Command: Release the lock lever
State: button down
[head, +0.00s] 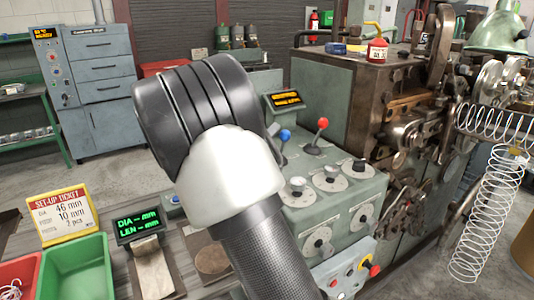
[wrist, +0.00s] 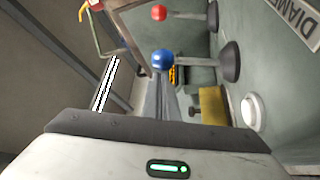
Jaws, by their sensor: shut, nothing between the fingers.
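Two levers stand on the green control panel (head: 340,190): one with a blue knob (head: 285,135) and one with a red knob (head: 323,123). No readable label shows which one is the lock lever. In the wrist view, the blue knob (wrist: 163,60) is right at the fingertips of my gripper (wrist: 163,88), and the red knob (wrist: 159,13) is farther off. My gripper is shut and empty. I cannot tell whether it touches the blue knob. In the head view my arm hides most of the gripper and part of the panel's left side.
Several dials (head: 331,178) sit in front of the levers. An amber display (head: 286,99) stands behind them. The coiler machine (head: 400,140) and wire springs (head: 490,215) are on the right. A set-up ticket (head: 62,214) and a green bin (head: 76,268) are at left.

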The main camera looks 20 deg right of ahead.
jog(key=shift+s+d+f+m+h+b, duration=0.15)
jog(key=shift+s+m+h+b, duration=0.25)
jog(key=shift+b, duration=0.55)
jog(key=shift+s+a+f+m+h+b, duration=0.1)
jog(key=shift+s+m+b, duration=0.2)
jog(key=shift+m+b, duration=0.45)
jog(key=shift+d+r, duration=0.1)
jog(key=w+a+r, duration=0.2)
jog(key=w, duration=0.1)
jog(key=v, duration=0.9)
jog(key=shift+s+a, duration=0.25)
jog(key=shift+a, duration=0.05)
